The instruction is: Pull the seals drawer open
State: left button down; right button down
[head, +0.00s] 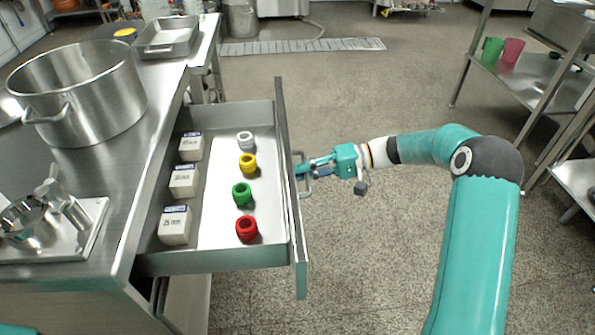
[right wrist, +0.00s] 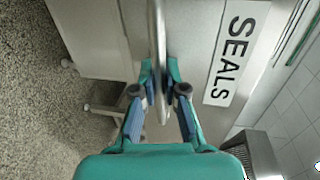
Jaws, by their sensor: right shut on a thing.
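The seals drawer (head: 284,190) stands pulled out from the steel counter in the head view. Its tray holds white boxes (head: 183,180) on the left and a column of grey, yellow, green and red rings (head: 247,163) on the right. My right gripper (head: 304,168) is at the bar handle (head: 306,176) on the drawer front. In the right wrist view its fingers (right wrist: 160,92) are shut on the handle (right wrist: 158,40), one on each side. The SEALS label (right wrist: 236,52) shows on the drawer front beside it. My left gripper is not in view.
A large steel pot (head: 78,95) and a tray with metal parts (head: 82,232) stand on the counter (head: 150,165) left of the drawer. Open speckled floor (head: 370,260) lies right of the drawer front. A shelf rack (head: 530,85) with cups stands at the far right.

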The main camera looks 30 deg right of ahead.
jog(key=shift+w+d+f, duration=0.15)
jog(key=c, duration=1.2)
grip_release()
jog(key=v, duration=1.2)
